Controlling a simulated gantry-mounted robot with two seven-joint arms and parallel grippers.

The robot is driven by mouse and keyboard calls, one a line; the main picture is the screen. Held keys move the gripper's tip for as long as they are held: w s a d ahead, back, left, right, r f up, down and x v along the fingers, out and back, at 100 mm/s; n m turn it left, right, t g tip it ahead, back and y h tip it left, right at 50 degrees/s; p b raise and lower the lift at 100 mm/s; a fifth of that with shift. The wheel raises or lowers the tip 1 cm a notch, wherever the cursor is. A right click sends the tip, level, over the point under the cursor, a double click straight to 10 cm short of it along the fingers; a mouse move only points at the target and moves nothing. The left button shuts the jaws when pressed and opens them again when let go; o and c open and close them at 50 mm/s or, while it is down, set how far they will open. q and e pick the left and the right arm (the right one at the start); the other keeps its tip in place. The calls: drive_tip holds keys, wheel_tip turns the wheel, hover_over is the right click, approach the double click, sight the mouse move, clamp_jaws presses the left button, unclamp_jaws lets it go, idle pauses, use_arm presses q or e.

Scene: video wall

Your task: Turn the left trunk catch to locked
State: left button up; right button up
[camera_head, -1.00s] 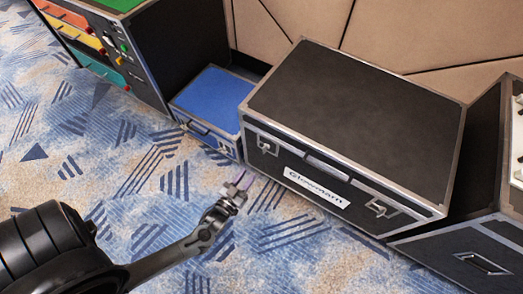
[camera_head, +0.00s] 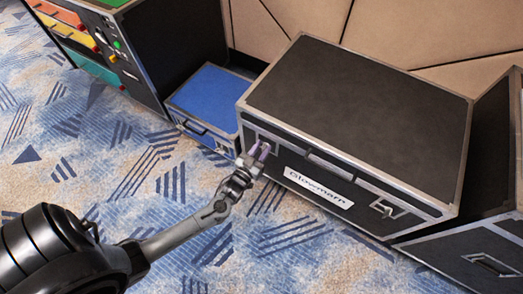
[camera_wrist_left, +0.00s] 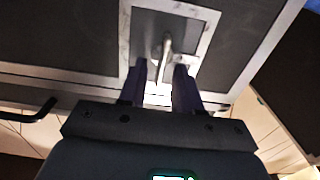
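The black trunk (camera_head: 360,110) with metal edges and a "Glowmarn" label (camera_head: 318,187) stands on the carpet. Its left catch is mostly hidden behind my gripper in the head view. In the left wrist view the left catch (camera_wrist_left: 166,52) shows as a metal lever on a light, framed plate. My left gripper (camera_head: 260,150) is at the trunk's front left. In the wrist view its two dark purple fingers (camera_wrist_left: 158,76) are apart, one on each side of the lever's lower end. I cannot tell whether they touch it. My right gripper is not in view.
The trunk's right catch (camera_head: 385,208) is on the same front face. A blue case (camera_head: 212,98) stands close on the left, with a black cabinet (camera_head: 165,50) beyond it. Another case (camera_head: 485,255) is close on the right. The carpet in front is clear.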

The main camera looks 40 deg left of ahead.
use_arm(q)
drive_tip(key=shift+c, duration=0.5)
clamp_jaws()
